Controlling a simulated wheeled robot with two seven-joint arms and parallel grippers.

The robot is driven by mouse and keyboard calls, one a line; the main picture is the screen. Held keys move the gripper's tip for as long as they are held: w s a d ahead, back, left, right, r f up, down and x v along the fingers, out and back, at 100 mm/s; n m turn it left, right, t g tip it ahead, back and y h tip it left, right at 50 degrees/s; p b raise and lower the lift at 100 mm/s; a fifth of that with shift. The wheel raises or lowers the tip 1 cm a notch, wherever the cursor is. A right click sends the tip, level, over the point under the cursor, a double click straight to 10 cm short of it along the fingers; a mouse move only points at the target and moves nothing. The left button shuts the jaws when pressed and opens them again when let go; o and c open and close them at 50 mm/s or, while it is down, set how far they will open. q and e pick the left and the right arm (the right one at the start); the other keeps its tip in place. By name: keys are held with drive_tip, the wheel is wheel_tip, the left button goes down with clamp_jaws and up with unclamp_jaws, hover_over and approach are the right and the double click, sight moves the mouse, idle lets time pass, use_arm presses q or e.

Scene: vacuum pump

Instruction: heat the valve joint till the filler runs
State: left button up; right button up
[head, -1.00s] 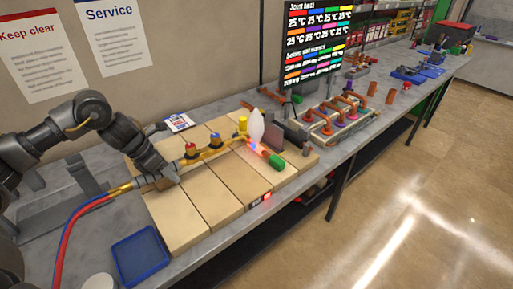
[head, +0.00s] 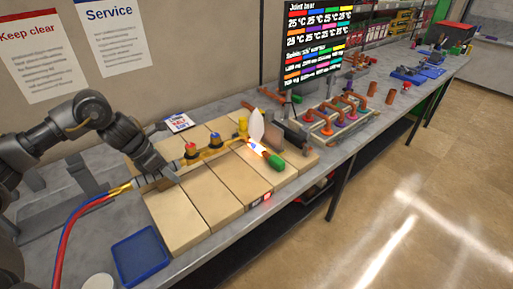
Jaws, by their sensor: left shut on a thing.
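My left gripper (head: 166,179) is shut on the brass torch (head: 208,152), which has red and blue knobs and a yellow upright part. It holds the torch low over the pale bricks, tip pointing right. A bright white-orange glow (head: 256,146) lies between the tip and a green-ended piece (head: 275,162), around the joint there. The glow hides the joint's surface, so I cannot tell whether filler has run. A pale upright leaf-like shape (head: 257,125) stands just behind. My right gripper is not in view.
Red and blue hoses (head: 72,221) trail from the torch. A blue tray (head: 140,257) lies at the front left. A dark display (head: 317,45) stands behind. A copper pipe assembly (head: 338,118) is to the right. The bricks' front part is clear.

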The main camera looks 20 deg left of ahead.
use_arm(q)
wheel_tip(320, 180, up, 11)
drive_tip(key=p, duration=0.8)
drive_tip(key=shift+r, duration=0.1)
drive_tip(key=shift+w, duration=0.1)
